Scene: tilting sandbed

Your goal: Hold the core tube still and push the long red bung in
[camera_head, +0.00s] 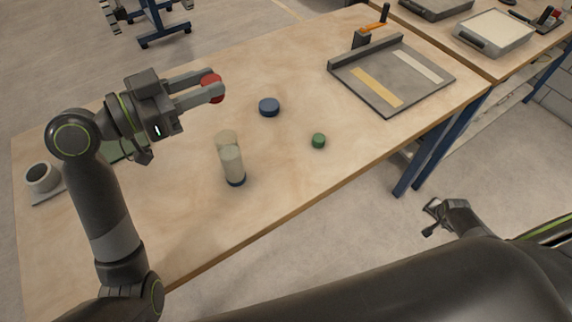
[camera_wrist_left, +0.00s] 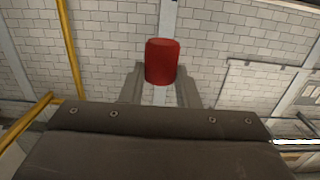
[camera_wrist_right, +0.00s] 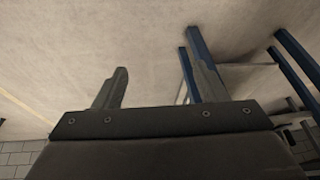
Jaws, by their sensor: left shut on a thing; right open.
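The long red bung (camera_head: 211,84) is between the fingertips of my left gripper (camera_head: 206,93), which is shut on it above the table. The bung also shows, red and upright, in the left wrist view (camera_wrist_left: 162,61). The core tube (camera_head: 231,160) is a pale, partly clear cylinder standing on the table with a dark blue base. It stands below and a little right of the left gripper, apart from it. My right gripper (camera_head: 433,217) is open and empty, off the table's front edge; its spread fingers show in the right wrist view (camera_wrist_right: 155,87).
A blue disc (camera_head: 269,106) and a green bung (camera_head: 318,141) lie on the table (camera_head: 290,190). A grey tray (camera_head: 433,83) with two strips is at the back right. The table right of the tube is mostly clear.

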